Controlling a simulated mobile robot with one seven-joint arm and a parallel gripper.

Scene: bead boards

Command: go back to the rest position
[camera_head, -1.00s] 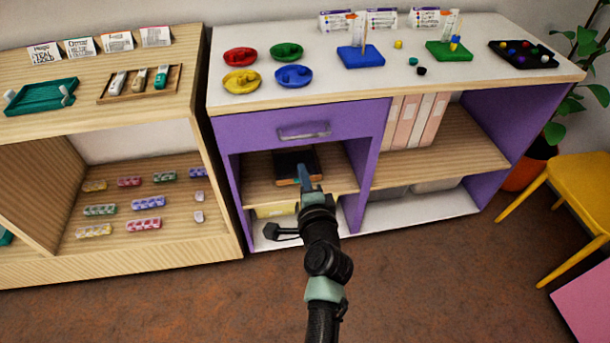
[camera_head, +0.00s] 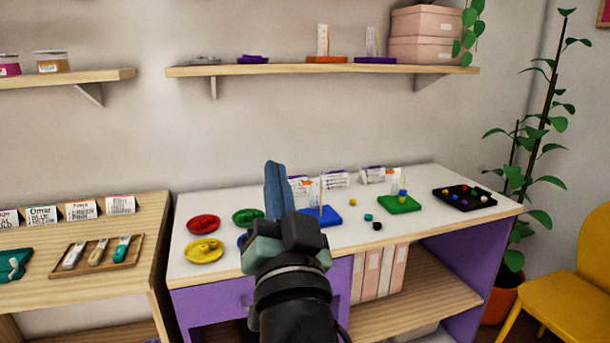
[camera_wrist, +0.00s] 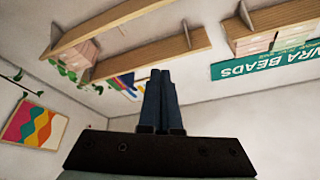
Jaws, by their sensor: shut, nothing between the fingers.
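My gripper (camera_head: 275,182) is raised in front of the white-topped purple table (camera_head: 290,262), its blue fingers pointing up. The fingers are together and hold nothing. In the wrist view the shut fingers (camera_wrist: 160,98) point toward the upper wall, with shelves seen from below. My arm hides part of the blue dish and part of the purple drawer (camera_head: 215,306) in the head view.
The tabletop holds a red dish (camera_head: 203,224), yellow dish (camera_head: 204,250), green dish (camera_head: 247,216), blue board (camera_head: 322,215), green board (camera_head: 399,204) and black tray (camera_head: 464,198). A wall shelf (camera_head: 325,70) hangs above. A yellow chair (camera_head: 565,290) stands at right.

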